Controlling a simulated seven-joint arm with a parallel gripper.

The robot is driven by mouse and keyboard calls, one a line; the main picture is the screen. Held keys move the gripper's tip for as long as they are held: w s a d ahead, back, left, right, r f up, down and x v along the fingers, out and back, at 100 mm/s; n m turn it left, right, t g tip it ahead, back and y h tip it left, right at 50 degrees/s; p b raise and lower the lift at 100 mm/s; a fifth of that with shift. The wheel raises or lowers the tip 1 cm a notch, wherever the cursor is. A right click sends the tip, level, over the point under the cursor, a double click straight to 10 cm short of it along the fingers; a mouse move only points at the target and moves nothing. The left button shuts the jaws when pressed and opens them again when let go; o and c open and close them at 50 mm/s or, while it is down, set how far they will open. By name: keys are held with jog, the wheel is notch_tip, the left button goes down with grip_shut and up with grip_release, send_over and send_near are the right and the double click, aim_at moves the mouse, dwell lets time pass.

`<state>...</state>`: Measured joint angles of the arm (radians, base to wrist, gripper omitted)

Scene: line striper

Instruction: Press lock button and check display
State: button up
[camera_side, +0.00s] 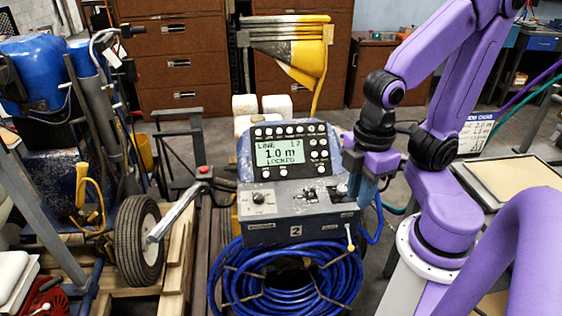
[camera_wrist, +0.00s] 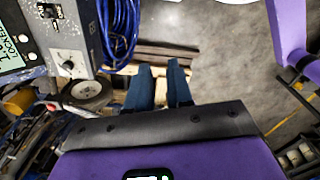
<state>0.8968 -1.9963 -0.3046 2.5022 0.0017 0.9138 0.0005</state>
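The striper's control panel (camera_side: 291,190) stands upright in the middle of the side view. Its lit display (camera_side: 277,153) reads "LINE 12", "1.0 m" and "LOCKED". Round white buttons (camera_side: 318,155) sit right of the display, with more above and below it. Their labels are too small to read, so I cannot tell which is the lock button. My gripper (camera_side: 366,198) is beside the panel's right edge, pointing down, and holds nothing. In the wrist view its two blue fingers (camera_wrist: 160,67) are apart. Part of the display (camera_wrist: 10,48) shows there at the left edge.
A knob (camera_side: 258,198) and switches sit on the lower panel. A coiled blue hose (camera_side: 285,280) hangs below. A wheel (camera_side: 138,240) and wooden pallet lie left. A tray table (camera_side: 510,178) stands right.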

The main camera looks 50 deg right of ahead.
grip_shut()
dwell(1.5)
